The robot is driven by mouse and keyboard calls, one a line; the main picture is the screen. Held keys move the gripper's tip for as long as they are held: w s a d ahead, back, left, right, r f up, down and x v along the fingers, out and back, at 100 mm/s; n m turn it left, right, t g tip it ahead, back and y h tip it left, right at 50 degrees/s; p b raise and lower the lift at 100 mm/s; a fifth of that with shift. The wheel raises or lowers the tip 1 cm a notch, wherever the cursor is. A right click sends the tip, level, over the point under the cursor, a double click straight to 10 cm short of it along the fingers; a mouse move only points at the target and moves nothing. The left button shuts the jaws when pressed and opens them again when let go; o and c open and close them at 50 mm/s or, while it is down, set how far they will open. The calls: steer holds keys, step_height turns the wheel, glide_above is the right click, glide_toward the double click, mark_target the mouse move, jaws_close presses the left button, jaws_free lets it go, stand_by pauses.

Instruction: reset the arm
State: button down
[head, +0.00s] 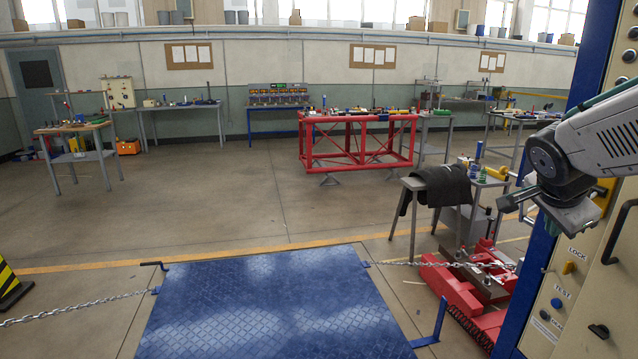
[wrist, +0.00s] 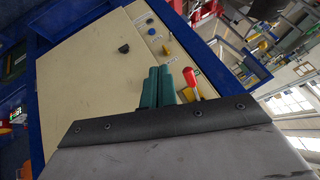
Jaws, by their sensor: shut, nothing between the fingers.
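My arm comes in from the right edge of the head view, its dark wrist (head: 550,165) in front of the control cabinet. In the wrist view my gripper (wrist: 158,72) shows as two green fingers lying side by side, shut and empty. They point toward the cream control panel (wrist: 90,85); whether they touch it I cannot tell. In the head view the fingers cannot be made out clearly.
The panel bears a yellow switch (head: 569,267) by "LOCK", a blue button (head: 556,303) by "TEST" and a black handle (head: 620,230). A red-tipped lever (wrist: 192,82) shows beside my fingers. A blue plate floor (head: 270,300), chain (head: 80,307) and red machinery (head: 465,295) lie ahead.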

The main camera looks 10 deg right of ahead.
steer(key=s+a+f+n+g+y, duration=0.1)
steer(key=s+a+f+n+y, duration=0.1)
steer(key=s+a+n, duration=0.7)
steer(key=s+a+f+n+g+y, duration=0.2)
steer(key=s+a+n+y, duration=0.2)
steer(key=s+a+n, duration=0.5)
steer(key=a, duration=0.3)
steer(key=shift+a+f, duration=0.35)
steer(key=shift+f, duration=0.05)
steer(key=shift+s, duration=0.1)
